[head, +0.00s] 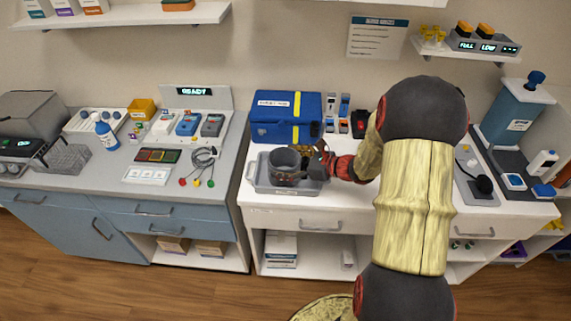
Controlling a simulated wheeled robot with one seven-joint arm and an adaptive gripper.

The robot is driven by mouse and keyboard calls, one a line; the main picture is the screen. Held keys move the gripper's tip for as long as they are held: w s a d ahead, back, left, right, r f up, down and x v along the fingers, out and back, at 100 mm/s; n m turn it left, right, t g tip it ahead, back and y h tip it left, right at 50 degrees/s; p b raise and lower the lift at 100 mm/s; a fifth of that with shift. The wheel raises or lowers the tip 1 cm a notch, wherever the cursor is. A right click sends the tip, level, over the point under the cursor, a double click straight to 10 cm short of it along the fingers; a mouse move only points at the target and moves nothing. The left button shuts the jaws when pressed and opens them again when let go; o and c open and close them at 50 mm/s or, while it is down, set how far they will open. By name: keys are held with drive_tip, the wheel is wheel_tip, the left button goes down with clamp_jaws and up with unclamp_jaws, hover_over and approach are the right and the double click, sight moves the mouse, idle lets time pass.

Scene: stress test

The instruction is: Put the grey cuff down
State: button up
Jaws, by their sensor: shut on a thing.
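The grey cuff (286,168) looks like a dark grey, rounded band. It is held over the grey tray (262,186) on the white counter. My gripper (314,163) comes in from the right and is shut on the cuff's right side. The cuff hides much of the tray's inside. I cannot tell whether its underside touches the tray.
A blue case (275,118) with a yellow strap stands just behind the tray. Small boxes and devices (337,112) stand to its right. A blue-grey counter (110,185) with devices and cables is at the left. Bare white counter (300,208) shows in front.

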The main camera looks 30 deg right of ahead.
drive_tip(key=shift+r, duration=0.1)
drive_tip(key=o, duration=1.1)
drive_tip(key=shift+o, duration=0.2)
